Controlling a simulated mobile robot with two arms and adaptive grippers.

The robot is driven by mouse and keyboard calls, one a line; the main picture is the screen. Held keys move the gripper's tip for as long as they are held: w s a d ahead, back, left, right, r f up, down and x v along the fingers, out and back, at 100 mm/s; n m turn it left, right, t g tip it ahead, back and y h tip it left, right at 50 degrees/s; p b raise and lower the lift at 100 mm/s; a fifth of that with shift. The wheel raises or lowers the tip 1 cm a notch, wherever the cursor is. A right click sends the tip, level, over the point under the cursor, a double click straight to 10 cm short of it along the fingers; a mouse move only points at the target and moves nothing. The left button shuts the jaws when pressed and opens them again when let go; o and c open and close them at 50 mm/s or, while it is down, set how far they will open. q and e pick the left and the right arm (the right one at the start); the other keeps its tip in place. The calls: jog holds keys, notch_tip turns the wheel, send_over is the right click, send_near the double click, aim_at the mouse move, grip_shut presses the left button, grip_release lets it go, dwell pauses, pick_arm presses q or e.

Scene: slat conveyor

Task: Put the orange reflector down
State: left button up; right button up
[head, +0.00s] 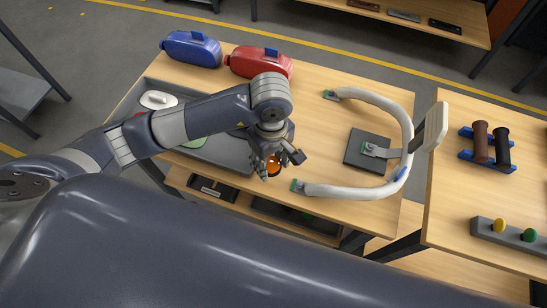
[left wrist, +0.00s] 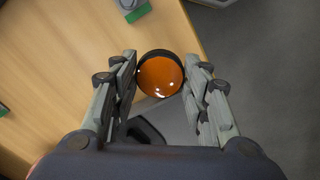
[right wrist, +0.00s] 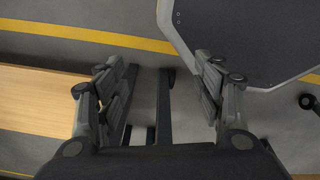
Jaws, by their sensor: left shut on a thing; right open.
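The orange reflector (left wrist: 161,76) is a round, glossy orange lens in a black rim. It sits between the two fingers of my left gripper (left wrist: 160,85), which is shut on it. In the head view the orange reflector (head: 273,165) shows below my left gripper (head: 270,160), near the front edge of the wooden table (head: 330,130). The height of the reflector over the table cannot be told exactly. My right gripper (right wrist: 160,90) is open and empty in the right wrist view, over grey floor; it does not show in the head view.
A grey tray (head: 225,155) lies left of the gripper, partly hidden by my arm. A curved white tube frame (head: 400,115) and a dark square plate (head: 360,150) are to the right. Bare wood lies between.

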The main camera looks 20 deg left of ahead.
aim_at(274, 159)
pick_arm(q)
jog(key=shift+w+f, duration=0.1)
jog(key=shift+w, duration=0.65)
jog(key=shift+f+p, duration=0.35)
jog(key=shift+p, duration=0.1)
notch_tip(274, 159, down, 2)
jog(key=shift+f+p, duration=0.1)
jog(key=shift+p, duration=0.4)
jog(key=shift+f, duration=0.25)
pick_arm(e)
jog(key=shift+s+d+r, duration=0.1)
jog(key=shift+s+r, duration=0.85)
jog(key=shift+r, duration=0.05)
pick_arm(q)
jog(key=shift+f, duration=0.1)
jog(key=shift+f, duration=0.15)
jog(key=o, duration=0.6)
pick_arm(e)
jog(key=shift+w+f, duration=0.15)
jog(key=shift+w, duration=0.1)
